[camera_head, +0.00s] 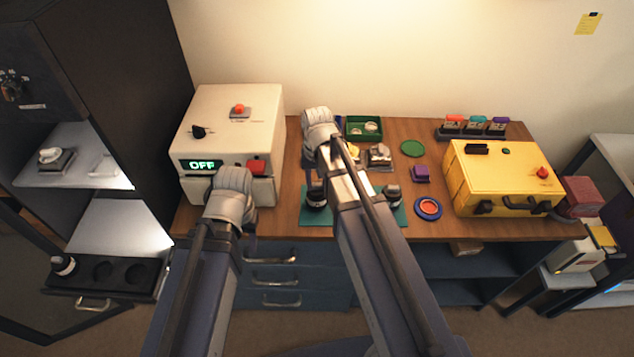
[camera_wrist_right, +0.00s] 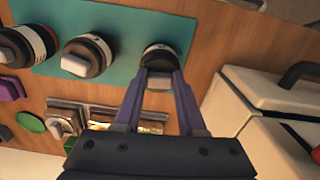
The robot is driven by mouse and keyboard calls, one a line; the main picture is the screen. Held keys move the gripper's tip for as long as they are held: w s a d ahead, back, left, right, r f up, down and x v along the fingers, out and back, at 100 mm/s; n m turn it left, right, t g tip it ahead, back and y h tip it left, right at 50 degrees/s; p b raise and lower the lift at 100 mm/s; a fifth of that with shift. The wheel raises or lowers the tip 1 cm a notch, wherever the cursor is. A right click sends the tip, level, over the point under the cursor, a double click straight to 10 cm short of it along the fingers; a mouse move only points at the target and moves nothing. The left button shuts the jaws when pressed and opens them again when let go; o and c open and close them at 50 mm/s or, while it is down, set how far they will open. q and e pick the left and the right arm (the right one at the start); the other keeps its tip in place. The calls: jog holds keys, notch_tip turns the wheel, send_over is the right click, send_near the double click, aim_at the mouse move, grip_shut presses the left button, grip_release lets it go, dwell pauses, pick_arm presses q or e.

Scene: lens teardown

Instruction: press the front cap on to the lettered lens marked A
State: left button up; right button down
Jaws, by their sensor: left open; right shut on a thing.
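A dark lens with a light band (camera_head: 316,199) stands on the teal mat (camera_head: 318,219). It is also at my fingertips in the right wrist view (camera_wrist_right: 162,53). My right gripper (camera_wrist_right: 159,83) is shut on a small grey piece there, which looks like the front cap's grip. It is against or just in front of the lens; I cannot tell whether it is seated. No letter is readable. My left gripper (camera_head: 230,205) is open, its fingertips mostly hidden, before the white box.
A white box with an OFF display (camera_head: 228,108) stands left of the mat. A yellow case (camera_head: 505,180) stands at the right. A green tray (camera_head: 351,135), a purple block (camera_head: 421,173) and a blue ring (camera_head: 428,208) lie near the mat. A black holder (camera_head: 135,279) is at the lower left.

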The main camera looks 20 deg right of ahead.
jog(key=shift+f, duration=0.1)
dwell(0.7)
grip_release()
dwell(0.6)
jog(key=shift+r+p, duration=3.5)
grip_shut()
jog(key=shift+f+b, duration=0.25)
jog(key=shift+b, duration=0.05)
